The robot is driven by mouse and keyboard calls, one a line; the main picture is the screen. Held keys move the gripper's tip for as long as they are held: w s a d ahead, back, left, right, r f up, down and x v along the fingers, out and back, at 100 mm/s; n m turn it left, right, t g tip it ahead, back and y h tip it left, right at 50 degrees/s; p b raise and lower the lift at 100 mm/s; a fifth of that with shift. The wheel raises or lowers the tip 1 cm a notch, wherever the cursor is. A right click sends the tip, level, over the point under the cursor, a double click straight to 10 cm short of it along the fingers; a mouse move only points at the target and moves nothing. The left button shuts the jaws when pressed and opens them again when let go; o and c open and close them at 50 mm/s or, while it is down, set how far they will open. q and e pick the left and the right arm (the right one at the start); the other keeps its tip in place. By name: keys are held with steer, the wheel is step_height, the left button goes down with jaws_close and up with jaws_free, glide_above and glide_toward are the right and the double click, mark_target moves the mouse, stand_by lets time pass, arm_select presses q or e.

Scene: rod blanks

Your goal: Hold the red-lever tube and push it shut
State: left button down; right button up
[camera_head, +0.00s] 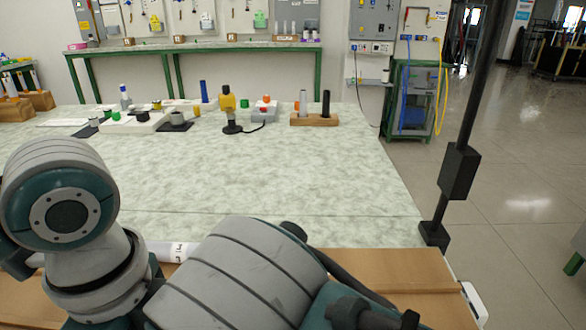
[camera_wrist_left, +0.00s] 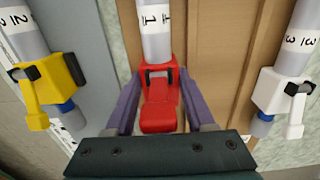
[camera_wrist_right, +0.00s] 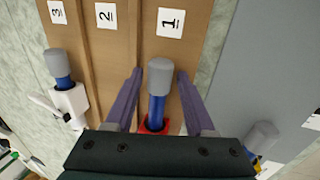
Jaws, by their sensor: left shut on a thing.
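The red-lever tube (camera_wrist_left: 158,92) stands out in the left wrist view: a grey-white barrel marked 1 with a red block and lever. My left gripper (camera_wrist_left: 158,78) is shut on the red block, a finger on each side. In the right wrist view the same tube shows its blue rod with a grey cap (camera_wrist_right: 159,75), the rod sticking out of the red part. My right gripper (camera_wrist_right: 160,75) is open, its fingers on both sides of the cap with gaps between. In the head view my arms hide both grippers.
A yellow-lever tube (camera_wrist_left: 48,85) marked 2 and a white-lever tube (camera_wrist_left: 284,88) marked 3 lie either side. A brown board (camera_wrist_right: 185,52) carries number labels. The bench top (camera_head: 290,175) is clear mid-way; small parts and a wooden block (camera_head: 314,120) stand at the back.

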steer(key=shift+o, duration=0.8)
steer(key=v, duration=1.2)
steer(key=shift+c, duration=0.2)
